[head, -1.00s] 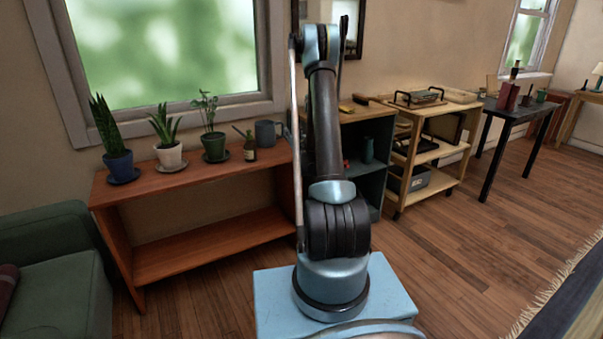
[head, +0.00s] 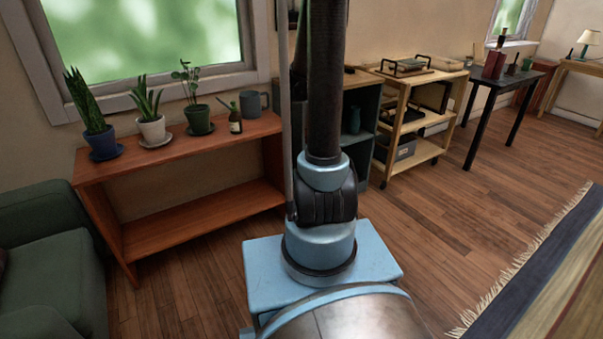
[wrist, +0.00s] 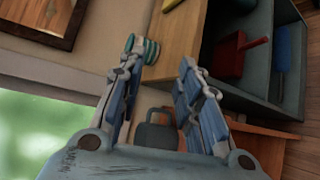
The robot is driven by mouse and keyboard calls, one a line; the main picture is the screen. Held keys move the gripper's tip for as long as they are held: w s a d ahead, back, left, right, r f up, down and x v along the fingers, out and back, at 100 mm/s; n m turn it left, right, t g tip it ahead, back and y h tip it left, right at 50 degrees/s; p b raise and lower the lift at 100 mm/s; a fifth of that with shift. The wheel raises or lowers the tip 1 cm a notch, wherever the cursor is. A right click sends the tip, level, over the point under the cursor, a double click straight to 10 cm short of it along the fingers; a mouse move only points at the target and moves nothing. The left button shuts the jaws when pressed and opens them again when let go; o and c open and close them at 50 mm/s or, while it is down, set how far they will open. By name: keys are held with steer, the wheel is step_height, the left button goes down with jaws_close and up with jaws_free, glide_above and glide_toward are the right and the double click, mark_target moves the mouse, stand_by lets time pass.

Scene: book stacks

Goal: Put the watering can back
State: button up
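A grey can-like vessel (head: 254,104) with a side handle stands on the orange-brown shelf (head: 150,160), right of the potted plants. It looks like the watering can, but no spout is clear. In the wrist view the same grey vessel (wrist: 158,136) shows beyond and between the finger bases, partly hidden. My gripper (wrist: 161,60) is open, with nothing between its fingertips. It is out of the head view. A red vessel-like item (wrist: 230,60) with a projecting rod sits in the dark shelf unit; I cannot tell what it is.
A green sofa (head: 45,250) is at left. A striped teal item (wrist: 151,50) lies near my left finger. Open floor is at right.

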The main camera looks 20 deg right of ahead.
steer(key=s+a+f+m+g, duration=0.1)
steer(key=s+f+m+g, duration=0.15)
steer(key=s, duration=0.45)
steer(key=s+f+m+g+y, duration=0.1)
steer(key=s+m+g, duration=0.1)
steer(key=s+m, duration=0.35)
steer(key=s+a+f+m+g, duration=0.1)
steer(key=s+f+m+g, duration=0.1)
steer(key=s, duration=0.7)
steer(key=s+a+f+m+g+y, duration=0.1)
steer(key=s+a+f+m, duration=0.1)
steer(key=s, duration=0.6)
steer(key=s+a+f+m+g+y, duration=0.2)
steer(key=s+a+f, duration=0.2)
steer(key=s, duration=0.4)
steer(key=s+a+f+m+g+y, duration=0.1)
steer(key=s+a+f+m+g, duration=0.1)
steer(key=s+a, duration=0.3)
steer(key=s+f, duration=0.1)
steer(key=s, duration=0.2)
steer(key=shift+f+y, duration=0.15)
steer(key=shift+y, duration=0.25)
steer(key=shift+w+a, duration=0.1)
steer(key=shift+w, duration=0.1)
